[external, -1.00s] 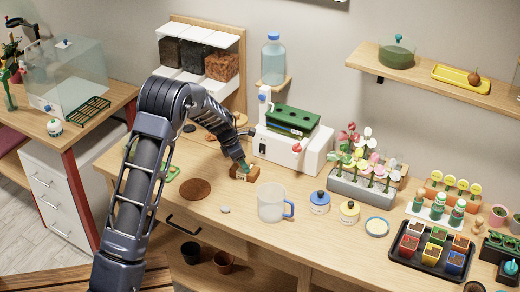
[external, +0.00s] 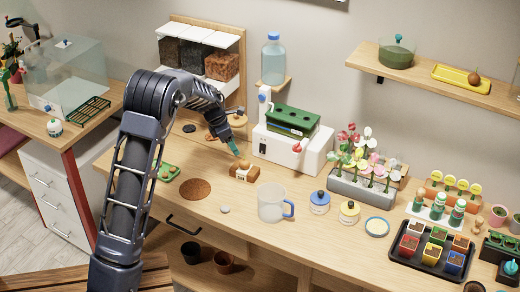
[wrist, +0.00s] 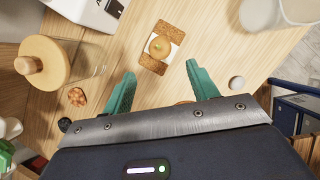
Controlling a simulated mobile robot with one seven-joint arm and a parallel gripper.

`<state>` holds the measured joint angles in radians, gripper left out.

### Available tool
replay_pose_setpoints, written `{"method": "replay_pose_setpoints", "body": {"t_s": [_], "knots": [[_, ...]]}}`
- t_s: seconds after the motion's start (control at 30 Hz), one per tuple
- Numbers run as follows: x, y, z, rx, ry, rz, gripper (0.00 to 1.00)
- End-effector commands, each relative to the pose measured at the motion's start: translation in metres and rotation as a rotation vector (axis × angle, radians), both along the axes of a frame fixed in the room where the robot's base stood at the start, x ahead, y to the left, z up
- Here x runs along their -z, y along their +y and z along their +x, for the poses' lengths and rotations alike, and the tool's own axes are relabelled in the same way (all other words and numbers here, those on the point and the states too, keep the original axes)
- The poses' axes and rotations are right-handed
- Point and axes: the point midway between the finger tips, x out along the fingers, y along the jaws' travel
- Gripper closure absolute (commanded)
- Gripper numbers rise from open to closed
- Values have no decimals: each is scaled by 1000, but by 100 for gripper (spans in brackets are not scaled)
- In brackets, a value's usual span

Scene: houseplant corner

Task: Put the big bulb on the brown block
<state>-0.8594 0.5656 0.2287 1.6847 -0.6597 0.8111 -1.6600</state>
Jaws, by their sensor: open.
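The brown block (external: 236,173) lies on the table in front of the white machine, with a pale band across its middle. The big bulb (external: 244,163), round and tan, rests on top of it. In the wrist view the bulb (wrist: 160,47) sits over the pale band, between the block's two brown ends (wrist: 167,27). My gripper (wrist: 160,70) is open and empty, its teal fingers spread and apart from the bulb. In the external view my gripper (external: 235,150) is just above and left of the bulb.
A clear mug (external: 271,203) with a blue handle stands right of the block. A brown round mat (external: 195,189) and a green tray (external: 168,173) with small round items lie left. A pale pebble (external: 225,209) lies in front. The white machine (external: 290,148) stands behind.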

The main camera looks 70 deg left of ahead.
Motion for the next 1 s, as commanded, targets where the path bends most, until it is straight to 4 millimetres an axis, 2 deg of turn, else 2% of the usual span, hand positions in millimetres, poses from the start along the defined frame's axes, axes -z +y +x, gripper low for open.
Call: {"method": "replay_pose_setpoints", "body": {"t_s": [0.2, 0.5, 0.63, 0.77, 1.0], "knots": [[-19, 0, -8, 0, 0, 1, 41], [-22, 0, -9, 2, 1, 1, 41], [-33, -15, -2, 50, -2, 15, 41], [-62, -57, 15, 197, -8, 61, 41], [-124, -171, 36, 591, -19, 189, 41]]}}
